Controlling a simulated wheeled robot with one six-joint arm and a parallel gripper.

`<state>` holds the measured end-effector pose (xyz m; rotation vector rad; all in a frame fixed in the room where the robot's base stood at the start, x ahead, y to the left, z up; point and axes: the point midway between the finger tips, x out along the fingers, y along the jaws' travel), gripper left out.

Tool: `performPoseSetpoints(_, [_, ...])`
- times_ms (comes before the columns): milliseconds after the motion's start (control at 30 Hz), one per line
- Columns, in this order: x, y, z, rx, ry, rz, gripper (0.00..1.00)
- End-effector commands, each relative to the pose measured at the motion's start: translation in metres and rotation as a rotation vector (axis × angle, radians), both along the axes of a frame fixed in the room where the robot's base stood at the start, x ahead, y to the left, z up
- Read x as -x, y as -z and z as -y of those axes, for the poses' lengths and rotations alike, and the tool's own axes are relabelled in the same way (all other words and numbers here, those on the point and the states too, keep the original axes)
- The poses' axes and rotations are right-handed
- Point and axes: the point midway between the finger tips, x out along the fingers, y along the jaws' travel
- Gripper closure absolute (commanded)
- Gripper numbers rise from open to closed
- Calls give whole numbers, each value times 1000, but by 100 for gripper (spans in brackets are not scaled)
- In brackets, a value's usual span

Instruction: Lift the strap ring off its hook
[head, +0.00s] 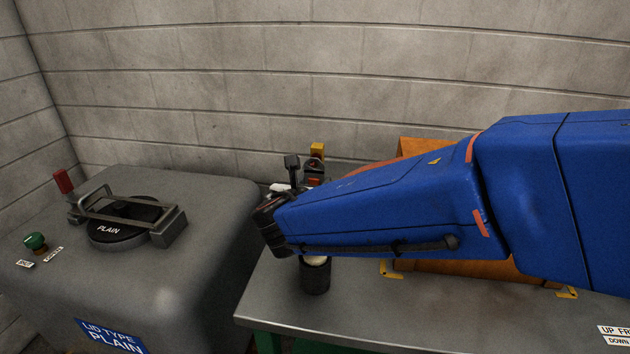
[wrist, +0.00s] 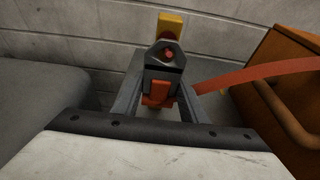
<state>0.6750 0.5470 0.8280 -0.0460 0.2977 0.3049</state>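In the wrist view, a post with a yellow top (wrist: 171,22) stands against the wall; its hook is not clearly visible. A dark metal piece with a red dot (wrist: 167,54) is in front of it, with an orange-red tab (wrist: 159,92) below. I cannot tell which part is the ring. The orange strap (wrist: 255,73) runs from there to the right, passing the right finger. My gripper (wrist: 161,78) has one grey finger on each side of the dark piece and tab. Whether the fingers touch them is unclear. The head view shows the yellow top (head: 318,149) beside my gripper (head: 303,170).
An orange box (head: 425,147) stands on the grey table behind my blue arm. A dark cup (head: 315,276) stands on the table below my gripper. To the left is a grey machine (head: 215,210) with a clamped black "PLAIN" lid (head: 117,235). The block wall is close behind.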

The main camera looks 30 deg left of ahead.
Motion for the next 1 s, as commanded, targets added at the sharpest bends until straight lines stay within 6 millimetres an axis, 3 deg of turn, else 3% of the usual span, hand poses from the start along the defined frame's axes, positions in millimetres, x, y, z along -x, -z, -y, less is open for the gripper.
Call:
performPoseSetpoints(600, [1,-7,0,1,0,0,81])
performPoseSetpoints(1000, [11,-11,3,-1,-1,1,81])
